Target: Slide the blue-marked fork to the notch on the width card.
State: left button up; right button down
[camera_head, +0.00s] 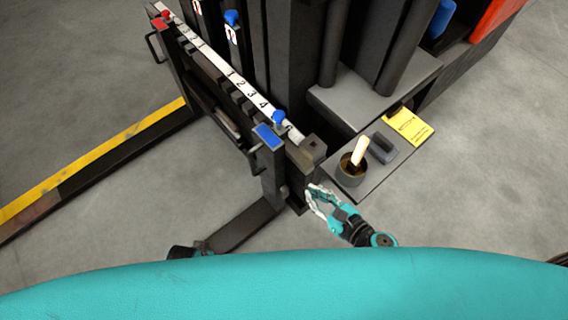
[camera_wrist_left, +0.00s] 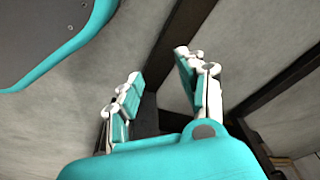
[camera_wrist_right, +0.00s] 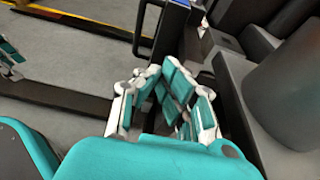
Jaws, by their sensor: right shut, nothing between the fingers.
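The blue-marked fork hangs on the black carriage with its blue plate (camera_head: 268,136) near the right end; a blue knob (camera_head: 278,118) sits above it, by the number strip (camera_head: 232,75) between 4 and 6. The blue plate's edge shows in the right wrist view (camera_wrist_right: 181,3). The yellow card (camera_head: 409,126), probably the width card, lies on the grey side shelf; its notch mark is too small to read. My right gripper (camera_head: 314,196) is shut and empty, below and right of the blue plate, apart from it. My left gripper (camera_wrist_left: 158,82) is open and empty, away from the fork.
The red-marked fork (camera_head: 160,19) is at the carriage's far left end. A dark cup with a wooden-handled tool (camera_head: 352,168) and a grey block (camera_head: 383,147) stand on the shelf near my right gripper. A yellow-striped floor beam (camera_head: 92,158) runs left.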

send_near(277, 161)
notch_tip(277, 161, down, 3)
jog(key=w+a, duration=0.2)
jog(key=shift+w+a+r, duration=0.15)
jog(key=shift+w+a, duration=0.1)
jog(key=shift+w, duration=0.25)
jog(key=shift+w+a+r, duration=0.1)
jog(key=shift+w+a, duration=0.2)
jog(key=shift+w, duration=0.25)
pick_arm(q)
jog(key=shift+s+f+p, duration=0.15)
jog(key=shift+s+f, duration=0.1)
jog(key=shift+f, duration=0.25)
jog(key=shift+s+f+p, duration=0.15)
jog(key=shift+s+f, duration=0.05)
jog(key=shift+f, duration=0.3)
pick_arm(e)
jog(key=shift+w+a+f, duration=0.1)
jog(key=shift+w+a, duration=0.3)
jog(key=shift+w, duration=0.1)
jog(key=shift+w+a, duration=0.2)
jog(key=shift+w, duration=0.1)
jog(key=shift+w+a, duration=0.1)
jog(key=shift+w, duration=0.05)
pick_arm(q)
jog(key=shift+w+r, duration=0.35)
jog(key=shift+r, duration=0.3)
pick_arm(e)
jog(key=shift+a, duration=0.1)
